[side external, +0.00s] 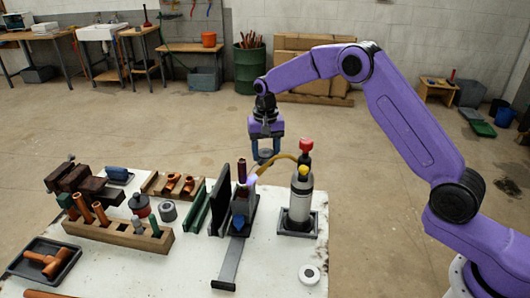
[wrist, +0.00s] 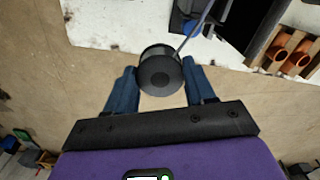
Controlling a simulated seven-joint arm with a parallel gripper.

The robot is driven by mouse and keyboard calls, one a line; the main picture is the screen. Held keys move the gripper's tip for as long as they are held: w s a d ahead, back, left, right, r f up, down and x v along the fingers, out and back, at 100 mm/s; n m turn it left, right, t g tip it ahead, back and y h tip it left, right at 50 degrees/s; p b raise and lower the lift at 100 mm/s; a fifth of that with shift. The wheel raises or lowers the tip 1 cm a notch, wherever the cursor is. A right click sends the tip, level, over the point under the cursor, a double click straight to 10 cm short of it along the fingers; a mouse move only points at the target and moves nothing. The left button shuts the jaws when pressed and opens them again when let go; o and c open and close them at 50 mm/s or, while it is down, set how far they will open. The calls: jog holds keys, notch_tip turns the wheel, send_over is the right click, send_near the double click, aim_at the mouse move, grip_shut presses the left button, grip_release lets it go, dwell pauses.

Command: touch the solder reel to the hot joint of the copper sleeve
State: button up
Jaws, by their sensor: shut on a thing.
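My gripper (side external: 266,148) is shut on a dark round solder reel (side external: 266,155), held in the air above the far edge of the white bench. In the wrist view the reel (wrist: 160,72) sits between the two blue fingers of my gripper (wrist: 161,88), and a thin grey strand runs from it up and to the right. The dark copper sleeve (side external: 241,171) stands upright in a black holder, left of and a little lower than the reel in the side view. A pale glow shows beside its lower part, at the torch tip. The reel looks apart from the sleeve.
A torch canister (side external: 300,200) with a red knob stands in a tray, its brass tube (side external: 276,160) curving close under my gripper. Dark and green upright plates (side external: 220,200) stand left of the sleeve. A wooden rack (side external: 118,228) holds copper tubes. A white ring (side external: 309,274) lies near the front.

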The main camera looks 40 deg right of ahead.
jog(key=shift+w+d+r, duration=0.3)
jog(key=shift+d+r, duration=0.4)
jog(key=shift+d, duration=0.05)
jog(key=shift+w+d+r, duration=0.25)
jog(key=shift+d+r, duration=0.4)
jog(key=shift+d, duration=0.1)
jog(key=shift+r, duration=2)
